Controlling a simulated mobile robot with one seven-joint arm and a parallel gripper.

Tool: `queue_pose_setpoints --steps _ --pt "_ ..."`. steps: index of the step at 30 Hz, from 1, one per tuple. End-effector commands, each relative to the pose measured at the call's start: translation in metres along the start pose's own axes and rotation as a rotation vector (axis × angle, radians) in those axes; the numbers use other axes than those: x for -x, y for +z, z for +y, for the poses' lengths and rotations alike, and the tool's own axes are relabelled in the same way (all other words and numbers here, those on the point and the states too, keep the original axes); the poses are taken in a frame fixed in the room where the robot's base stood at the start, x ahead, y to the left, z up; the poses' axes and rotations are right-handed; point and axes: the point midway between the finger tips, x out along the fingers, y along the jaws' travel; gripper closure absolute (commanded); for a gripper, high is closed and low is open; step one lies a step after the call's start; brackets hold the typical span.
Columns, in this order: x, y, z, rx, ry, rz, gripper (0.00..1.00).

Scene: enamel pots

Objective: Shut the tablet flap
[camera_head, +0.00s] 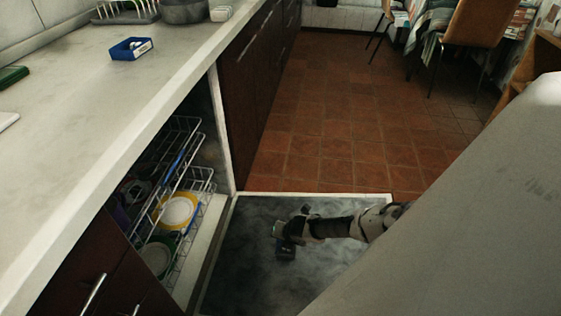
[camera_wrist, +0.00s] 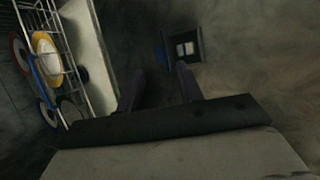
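The dishwasher door (camera_head: 245,265) lies folded down flat, its dark inner face up. On that face the wrist view shows a small dark-blue tablet dispenser (camera_wrist: 165,50) with a pale square recess. The recess is uncovered, so the tablet flap seems to stand open; its exact angle is too dark to tell. My gripper (camera_wrist: 158,70) has its two fingers apart with nothing between them. The dispenser is just beyond the right fingertip, and I cannot tell whether they touch. In the head view my gripper (camera_head: 287,240) is low over the door and hides part of it.
Wire racks (camera_head: 180,205) with a yellow-rimmed plate (camera_head: 178,211) and other dishes are inside the dishwasher, left of my gripper. The counter (camera_head: 110,75) overhangs it and carries a blue box (camera_head: 131,49). The tiled floor (camera_head: 340,140) beyond the door is clear.

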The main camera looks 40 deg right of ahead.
Motion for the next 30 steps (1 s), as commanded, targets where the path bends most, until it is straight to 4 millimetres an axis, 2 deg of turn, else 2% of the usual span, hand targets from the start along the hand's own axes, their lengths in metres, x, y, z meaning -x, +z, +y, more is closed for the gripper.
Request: queue_pose_setpoints --steps 1,3,9,20,22,29,30 --pt "-0.013 -0.001 0.000 0.000 0.000 0.000 0.64" --pt "-0.025 -0.001 0.000 0.000 0.000 0.001 0.64" --pt "-0.047 0.000 0.000 0.001 0.000 0.000 0.64" --pt "-0.052 0.000 0.000 0.000 0.000 0.000 0.64" --pt "-0.052 0.000 0.000 0.000 0.000 0.000 0.69" --pt "-0.052 0.000 0.000 0.000 0.000 0.000 0.99" --pt "-0.052 0.000 0.000 0.000 0.000 0.000 1.00"
